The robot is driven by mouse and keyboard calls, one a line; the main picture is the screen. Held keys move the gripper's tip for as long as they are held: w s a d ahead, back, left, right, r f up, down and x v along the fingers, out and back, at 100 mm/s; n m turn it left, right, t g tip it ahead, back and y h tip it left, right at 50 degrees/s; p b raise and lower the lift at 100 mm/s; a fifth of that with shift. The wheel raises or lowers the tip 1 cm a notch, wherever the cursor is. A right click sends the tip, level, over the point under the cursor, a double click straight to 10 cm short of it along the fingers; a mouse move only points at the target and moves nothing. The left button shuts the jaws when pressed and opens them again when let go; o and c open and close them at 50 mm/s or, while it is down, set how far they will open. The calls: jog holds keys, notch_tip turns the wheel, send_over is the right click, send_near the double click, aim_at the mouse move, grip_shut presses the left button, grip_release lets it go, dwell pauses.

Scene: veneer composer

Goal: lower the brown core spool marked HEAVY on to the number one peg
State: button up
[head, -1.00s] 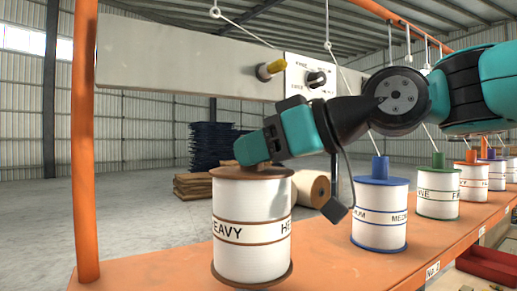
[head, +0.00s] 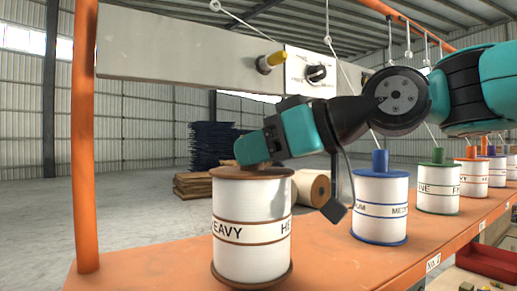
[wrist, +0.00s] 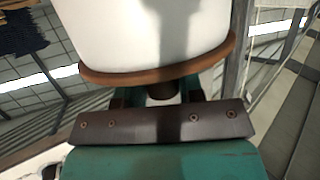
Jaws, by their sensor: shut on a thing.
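The HEAVY spool (head: 252,235) is white-wound with brown flanges and stands upright at the left end of the orange shelf (head: 140,270). My gripper (head: 256,160) is shut on its brown top stub, above the top flange. The wrist view shows the spool's white side and brown flange (wrist: 160,70) just beyond the jaws (wrist: 162,97). The number one peg is hidden by the spool. I cannot tell whether the bottom flange touches the shelf or hangs just above it.
A blue-flanged spool (head: 380,205) stands to the right, with green (head: 438,188) and orange (head: 472,172) ones farther along. An orange post (head: 85,140) is at left. A red tray (head: 488,262) lies right.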

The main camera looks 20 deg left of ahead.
jog(key=shift+f+b, duration=1.25)
jog(key=shift+f, duration=0.05)
jog(key=o, duration=1.1)
jog(key=shift+c, duration=0.2)
jog(key=b+v, duration=0.4)
jog(key=v, duration=1.3)
jog(key=s+d+f+m+h+b, duration=0.1)
jog(key=d+f+m+h+b, duration=0.15)
jog(key=f, duration=0.85)
jog(key=d+f+m+h+b, duration=0.1)
jog(key=f+m+h, duration=0.25)
jog(key=f, duration=0.65)
jog(key=s+d+f+m+h, duration=0.1)
jog(key=s+d+f, duration=0.2)
jog(key=f, duration=0.3)
jog(key=s+d+f+m+g+h, duration=0.1)
jog(key=s+d+f, duration=0.1)
jog(key=s+f, duration=0.2)
jog(key=s+d+f+m+g+h+b, duration=0.1)
jog(key=s+d+f+h, duration=0.1)
jog(key=f, duration=0.7)
jog(key=s+d, duration=0.1)
jog(key=s, duration=0.1)
jog(key=shift+s+d+f, duration=0.15)
jog(key=shift+s+d, duration=0.15)
jog(key=shift+d, duration=0.05)
